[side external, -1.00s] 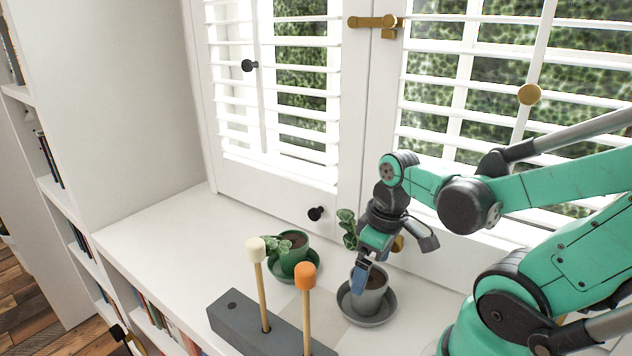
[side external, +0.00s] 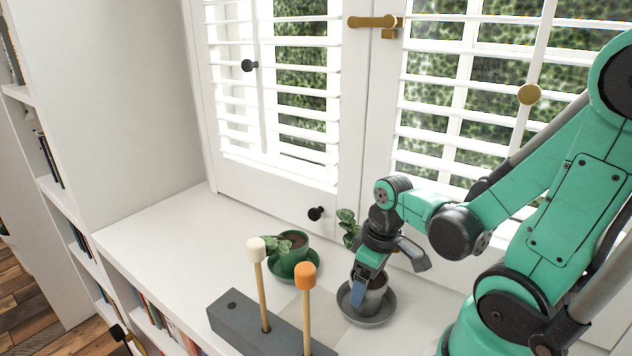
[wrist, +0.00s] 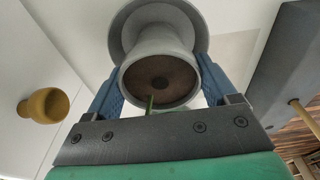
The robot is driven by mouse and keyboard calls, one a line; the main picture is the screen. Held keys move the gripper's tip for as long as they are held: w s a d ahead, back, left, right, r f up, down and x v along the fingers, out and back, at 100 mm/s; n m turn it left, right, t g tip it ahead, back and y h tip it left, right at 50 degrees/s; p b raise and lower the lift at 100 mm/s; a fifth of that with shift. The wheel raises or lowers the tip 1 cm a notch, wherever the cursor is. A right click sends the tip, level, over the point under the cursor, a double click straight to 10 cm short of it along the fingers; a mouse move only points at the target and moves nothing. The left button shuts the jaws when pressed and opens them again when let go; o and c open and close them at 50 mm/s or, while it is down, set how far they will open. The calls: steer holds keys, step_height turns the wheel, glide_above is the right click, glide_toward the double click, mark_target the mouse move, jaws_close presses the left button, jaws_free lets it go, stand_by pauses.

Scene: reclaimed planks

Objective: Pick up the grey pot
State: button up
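The grey pot (side external: 375,299) stands upright in a grey saucer (side external: 385,317) on the white sill. Dark soil shows inside its rim in the wrist view (wrist: 160,45). My gripper (side external: 361,292) points down over the pot, with its blue fingers low at the pot's sides. In the wrist view the fingers are spread on either side of the pot, close to its wall; firm contact cannot be made out. The far finger is hidden in the side view. Green leaves (side external: 347,228) show behind my gripper, and a thin green sprig (wrist: 150,104) shows at the rim.
A green pot with a plant (side external: 292,250) stands in a green saucer to the left. A dark grey block (side external: 240,322) holding two wooden sticks, with cream and orange tips, is in front. The sill's left part is clear.

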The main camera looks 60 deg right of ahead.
jaws_close()
steer(key=shift+r, duration=0.2)
step_height(320, 180, up, 23)
steer(key=shift+f, duration=0.2)
stand_by(0.9)
step_height(320, 180, down, 19)
steer(key=n, duration=0.4)
steer(key=shift+f, duration=1.7)
